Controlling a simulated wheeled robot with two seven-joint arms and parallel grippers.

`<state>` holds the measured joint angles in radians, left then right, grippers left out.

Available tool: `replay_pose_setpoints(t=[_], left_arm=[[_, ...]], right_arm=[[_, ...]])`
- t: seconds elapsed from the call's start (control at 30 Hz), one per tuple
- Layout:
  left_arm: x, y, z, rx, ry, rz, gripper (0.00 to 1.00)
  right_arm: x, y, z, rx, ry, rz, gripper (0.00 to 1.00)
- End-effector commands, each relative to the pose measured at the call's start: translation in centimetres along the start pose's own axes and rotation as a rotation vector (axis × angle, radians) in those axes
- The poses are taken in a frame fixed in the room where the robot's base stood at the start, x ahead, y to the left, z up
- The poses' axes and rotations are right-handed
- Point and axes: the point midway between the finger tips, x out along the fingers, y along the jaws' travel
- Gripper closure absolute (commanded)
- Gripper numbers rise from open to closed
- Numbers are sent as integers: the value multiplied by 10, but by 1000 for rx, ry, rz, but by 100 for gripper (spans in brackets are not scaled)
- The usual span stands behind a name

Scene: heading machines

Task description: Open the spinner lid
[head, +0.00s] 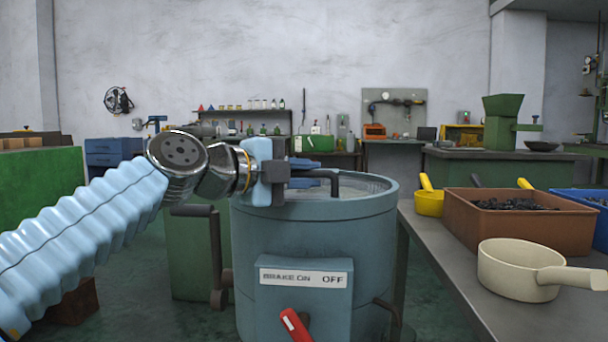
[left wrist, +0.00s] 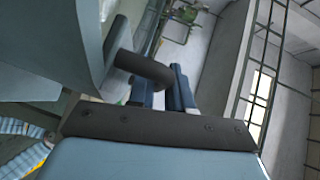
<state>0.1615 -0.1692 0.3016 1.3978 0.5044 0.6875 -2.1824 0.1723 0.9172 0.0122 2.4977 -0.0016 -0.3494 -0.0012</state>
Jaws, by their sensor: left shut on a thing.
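The spinner (head: 300,235) is a blue-grey round drum in the middle of the head view. Its top, with a pale surface inside the rim (head: 372,186), looks level; I cannot tell how far the lid is raised. A dark bent handle (head: 352,176) stands at the top. My left gripper (head: 318,178) reaches in from the left over the rim and is shut on this handle. In the left wrist view the handle (left wrist: 146,66) runs from a blue-grey surface to between the fingers (left wrist: 165,92). My right gripper is out of view.
A brake box labelled BRAKE ON and OFF (head: 305,279) with a red lever (head: 295,325) is on the drum's front. A bench (head: 450,270) on the right bears a brown crate (head: 480,228), a cream ladle (head: 515,270) and a yellow scoop (head: 429,203).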

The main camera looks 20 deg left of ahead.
Motion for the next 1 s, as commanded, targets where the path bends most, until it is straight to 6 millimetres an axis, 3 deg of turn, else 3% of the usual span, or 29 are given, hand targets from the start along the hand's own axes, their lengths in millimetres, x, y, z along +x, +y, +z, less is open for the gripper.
replay_pose_setpoints(t=[0.17, 0.57, 1.0], left_arm=[[0, -18, -1, -22, 3, 22, 100], [5, -80, 3, -148, -1, 147, 100], [21, -142, 16, -292, -3, 292, 100]], right_arm=[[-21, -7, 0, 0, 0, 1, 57], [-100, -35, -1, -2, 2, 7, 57], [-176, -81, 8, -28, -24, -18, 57]])
